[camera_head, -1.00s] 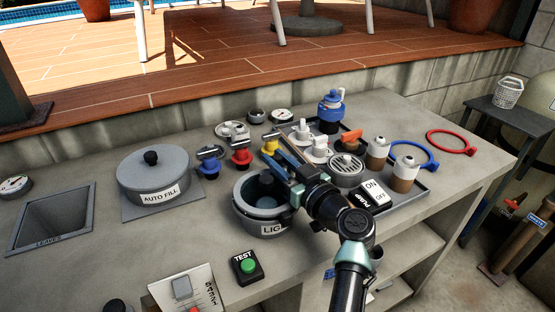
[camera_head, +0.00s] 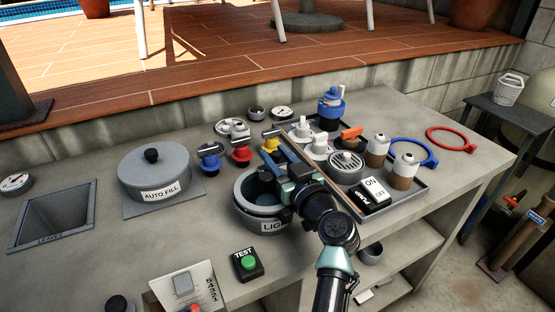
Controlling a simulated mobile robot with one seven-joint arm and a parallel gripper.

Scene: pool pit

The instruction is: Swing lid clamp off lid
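My gripper (camera_head: 279,157) reaches over the right side of the round grey pot (camera_head: 243,213) whose partly hidden label begins "LIG". Its two blue-tipped fingers look apart, with no object clearly seen between them. The pot's top shows a pale rim and a dark interior. I cannot make out a lid clamp with certainty; the gripper and wrist cover the pot's right side. Another round grey pot labelled AUTO FILL (camera_head: 153,178) stands to the left with its knobbed lid on. A blue-topped vessel (camera_head: 331,107) stands upright at the back right.
Blue (camera_head: 209,160), red (camera_head: 241,155) and yellow (camera_head: 270,145) valves stand just behind the fingers. A grey tray (camera_head: 410,196) with several fittings lies close on the right. A TEST button box (camera_head: 247,265) sits in front. Bare counter lies between the two grey pots.

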